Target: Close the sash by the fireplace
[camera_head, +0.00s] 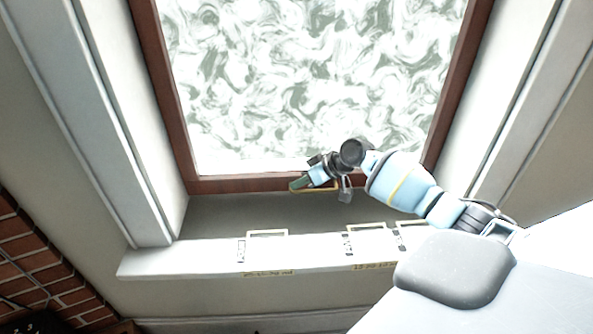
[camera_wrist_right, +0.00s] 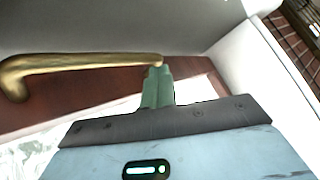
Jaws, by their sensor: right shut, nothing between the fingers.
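The sash is a window with a brown frame (camera_head: 240,184) and swirled, frosted glass (camera_head: 310,75). How far it stands open I cannot tell. A brass handle (camera_head: 322,190) is on its bottom rail; it also shows large in the right wrist view (camera_wrist_right: 85,63). My right gripper (camera_head: 299,183) reaches in from the right, at the handle's left end. In the wrist view its green fingertips (camera_wrist_right: 157,78) are together and empty, right by the handle's free end. Whether they touch it I cannot tell. My left gripper is not in view.
A white sill (camera_head: 210,261) with several yellowish marked outlines runs below the sash, with a grey recess (camera_head: 230,212) between. White casing (camera_head: 95,120) stands on both sides. Brickwork (camera_head: 30,255) of the fireplace is at the lower left; some also shows in the wrist view (camera_wrist_right: 296,40).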

